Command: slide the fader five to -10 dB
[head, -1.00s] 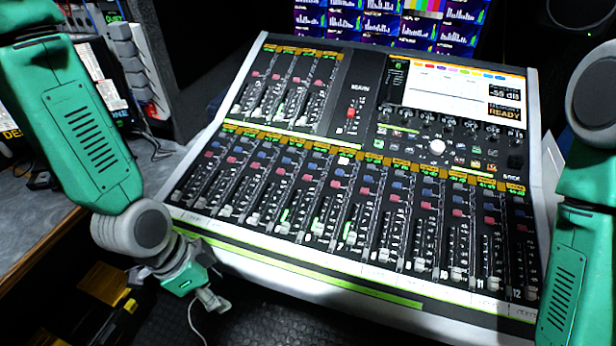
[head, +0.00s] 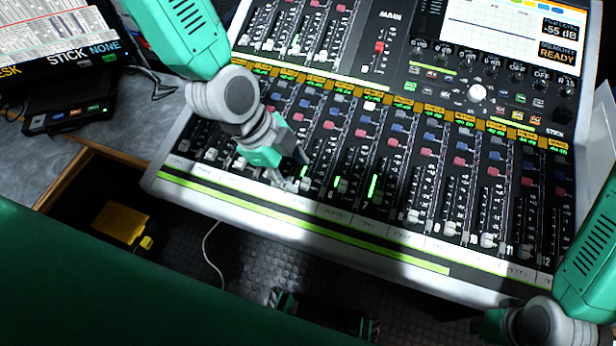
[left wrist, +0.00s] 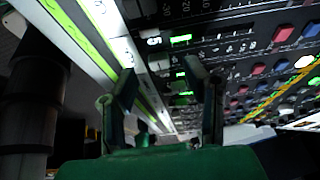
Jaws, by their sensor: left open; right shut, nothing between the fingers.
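The mixing console (head: 330,222) fills the middle of the head view. Fader five (head: 305,185) is a pale cap low in its slot, beside a lit green meter; its scale is too small to read. My left gripper (head: 299,181) is right at this cap, partly covering it. In the left wrist view its two dark fingers (left wrist: 163,88) are spread apart over the fader strips, with pale caps and green meters beyond and between them. I cannot tell whether a finger touches the cap. My right gripper (head: 490,324) is at the bottom right, below the console's front edge, its fingers barely visible.
Neighbouring fader caps (head: 342,186) stand close to the right of fader five. A green strip (head: 320,222) runs along the console's front edge. A grey desk (head: 45,165) with a black box (head: 75,115) lies left. A screen (head: 490,25) is at the top right.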

